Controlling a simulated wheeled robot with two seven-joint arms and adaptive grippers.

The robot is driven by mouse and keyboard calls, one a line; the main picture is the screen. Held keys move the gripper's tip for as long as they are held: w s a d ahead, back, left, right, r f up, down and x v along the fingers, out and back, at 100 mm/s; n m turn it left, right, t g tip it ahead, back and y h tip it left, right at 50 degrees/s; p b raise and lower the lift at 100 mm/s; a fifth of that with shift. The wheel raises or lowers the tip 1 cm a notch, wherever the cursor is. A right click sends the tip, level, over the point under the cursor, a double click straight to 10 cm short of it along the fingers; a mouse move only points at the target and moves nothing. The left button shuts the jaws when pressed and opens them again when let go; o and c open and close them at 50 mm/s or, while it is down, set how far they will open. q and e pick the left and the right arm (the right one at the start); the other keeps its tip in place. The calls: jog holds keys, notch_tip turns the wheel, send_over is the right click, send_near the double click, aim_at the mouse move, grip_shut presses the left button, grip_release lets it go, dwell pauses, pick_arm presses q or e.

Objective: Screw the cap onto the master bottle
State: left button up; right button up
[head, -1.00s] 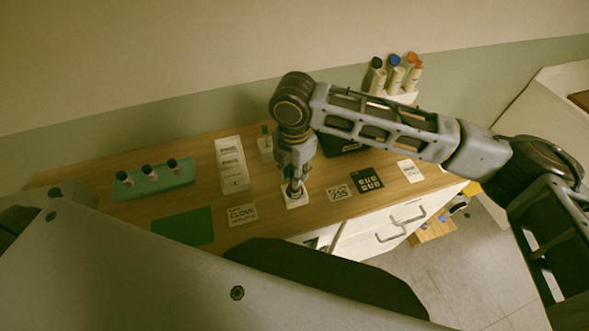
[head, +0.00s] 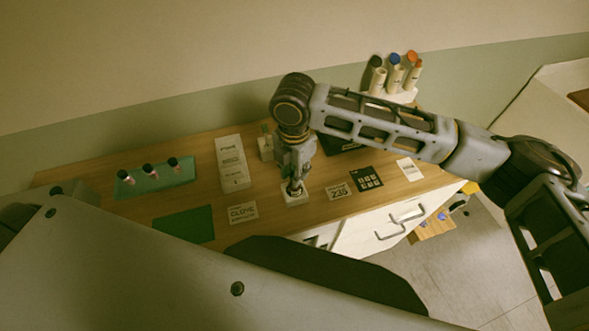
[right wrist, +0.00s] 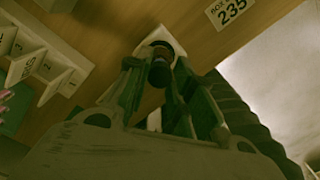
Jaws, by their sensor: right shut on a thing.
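My right gripper (head: 294,187) points straight down over a small white square holder (head: 296,200) near the table's front edge. In the right wrist view its two fingers (right wrist: 160,82) are shut on a dark round cap (right wrist: 159,72). The cap sits over the white holder (right wrist: 172,42), where the master bottle appears to stand. The bottle is mostly hidden by the cap and fingers, so I cannot tell how far the cap is on. My left gripper is not in view.
A green rack (head: 155,178) with several dark-capped vials stands at the left, with a green mat (head: 184,225) before it. A white labelled divider box (head: 232,165) and a CLOVE card (head: 242,212) are left of the gripper. A 235 card (head: 338,192) lies right.

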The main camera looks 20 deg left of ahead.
jog(key=shift+p, duration=0.3)
jog(key=shift+f, duration=0.6)
dwell(1.2)
jog(key=shift+f+p, duration=0.5)
jog(key=shift+f, duration=0.15)
dwell(1.8)
jog(key=o, duration=0.8)
jog(key=shift+r, duration=0.1)
jog(key=shift+c, duration=0.4)
jog(key=shift+r+p, duration=0.8)
jog(key=shift+r, duration=2.65)
